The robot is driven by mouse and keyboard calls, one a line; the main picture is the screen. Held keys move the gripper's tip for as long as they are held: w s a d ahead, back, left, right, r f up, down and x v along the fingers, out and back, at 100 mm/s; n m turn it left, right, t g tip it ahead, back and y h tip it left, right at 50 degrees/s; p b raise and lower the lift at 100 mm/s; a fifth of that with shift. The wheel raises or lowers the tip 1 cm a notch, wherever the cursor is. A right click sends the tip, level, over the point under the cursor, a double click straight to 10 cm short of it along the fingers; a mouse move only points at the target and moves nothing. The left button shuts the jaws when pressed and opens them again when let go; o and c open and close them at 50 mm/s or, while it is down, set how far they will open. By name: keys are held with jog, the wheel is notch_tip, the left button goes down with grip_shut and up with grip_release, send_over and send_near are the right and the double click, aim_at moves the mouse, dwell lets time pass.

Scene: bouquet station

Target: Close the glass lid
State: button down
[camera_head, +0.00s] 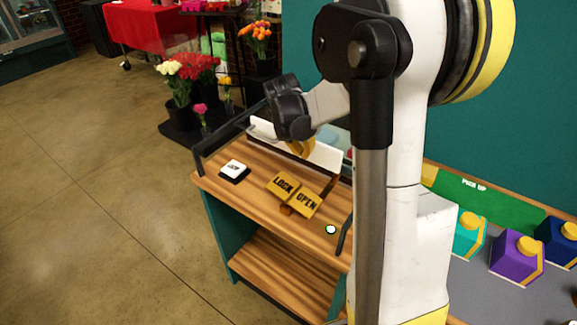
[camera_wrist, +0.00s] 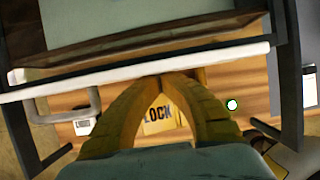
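The glass lid is hard to make out. A white bar (camera_wrist: 225,54) with dark frame arms crosses the wrist view, with a pale grey-green surface above it, and I cannot tell if that is the glass. In the head view a white strip (camera_head: 322,155) and a dark frame bar (camera_head: 228,138) stand at the back of the wooden cart. A grey handle (camera_wrist: 95,105) hangs below the white bar at left. My gripper (camera_wrist: 165,80) has its yellow fingertips together at the bar's lower edge; contact is unclear. In the head view my gripper (camera_head: 301,148) is partly hidden by my arm.
A tilted yellow LOCK/OPEN sign (camera_head: 294,193), a small black-and-white block (camera_head: 234,171) and a round white marker (camera_head: 330,229) are on the cart top (camera_head: 260,198). Coloured boxes (camera_head: 516,258) stand at right. Flower pots (camera_head: 180,113) are behind left. Floor at left is clear.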

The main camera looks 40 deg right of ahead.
jog(key=d, duration=0.1)
jog(key=w+d, duration=0.1)
jog(key=d, duration=0.3)
jog(key=shift+w, duration=0.4)
jog(key=shift+a, duration=0.1)
